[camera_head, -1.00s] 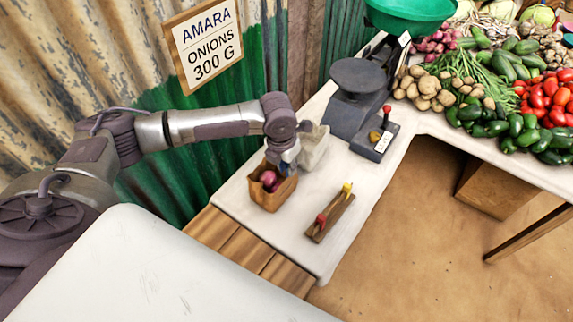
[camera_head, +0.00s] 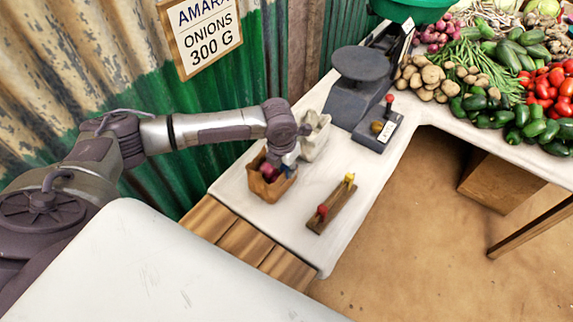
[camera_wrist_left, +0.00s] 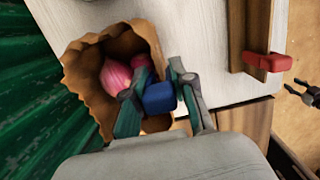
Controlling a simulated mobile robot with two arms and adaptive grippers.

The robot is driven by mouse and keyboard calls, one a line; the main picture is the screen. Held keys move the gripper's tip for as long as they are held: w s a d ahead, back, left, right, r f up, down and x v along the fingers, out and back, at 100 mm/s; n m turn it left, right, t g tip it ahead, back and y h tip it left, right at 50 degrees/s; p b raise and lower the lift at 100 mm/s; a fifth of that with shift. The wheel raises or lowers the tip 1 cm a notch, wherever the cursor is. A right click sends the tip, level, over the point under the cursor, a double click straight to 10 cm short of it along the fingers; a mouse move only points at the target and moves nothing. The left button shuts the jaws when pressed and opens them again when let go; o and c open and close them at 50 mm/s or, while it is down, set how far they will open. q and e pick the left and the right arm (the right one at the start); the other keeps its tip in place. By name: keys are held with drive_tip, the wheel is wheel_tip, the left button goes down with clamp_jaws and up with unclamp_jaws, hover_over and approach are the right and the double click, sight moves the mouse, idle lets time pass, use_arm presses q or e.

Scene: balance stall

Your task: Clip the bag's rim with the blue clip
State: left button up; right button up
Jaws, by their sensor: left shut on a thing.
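The brown paper bag (camera_head: 265,190) stands open on the white table with pink-red onions (camera_wrist_left: 116,76) inside. Its jagged rim (camera_wrist_left: 75,62) shows in the left wrist view. My left gripper (camera_wrist_left: 152,100) is shut on the blue clip (camera_wrist_left: 160,97), which is over the bag's lower-right side. The fingers overlap the bag's opening in that view, and I cannot tell whether the clip touches the rim. In the head view the left gripper (camera_head: 288,158) is at the bag's upper right side. A dark jointed shape (camera_wrist_left: 302,93), perhaps my right gripper, shows at the right edge of the wrist view.
A wooden strip (camera_head: 332,205) with a red clip (camera_head: 322,210) and a yellow clip (camera_head: 349,178) lies right of the bag. A pale bag-like object (camera_head: 315,135) stands just behind the gripper. The scale (camera_head: 360,95) and vegetables are farther back. Table's front right is clear.

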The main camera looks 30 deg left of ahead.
use_arm(q)
drive_tip(key=o, duration=0.8)
drive_tip(key=shift+o, duration=0.2)
drive_tip(key=shift+r, duration=0.1)
wheel_tip(320, 180, up, 12)
drive_tip(key=s, duration=0.1)
drive_tip(key=shift+s+a, duration=0.15)
drive_tip(key=shift+s, duration=0.25)
wheel_tip(320, 180, up, 7)
drive_tip(key=p, duration=0.8)
drive_tip(key=shift+f+p, duration=0.2)
drive_tip(key=shift+p, duration=0.2)
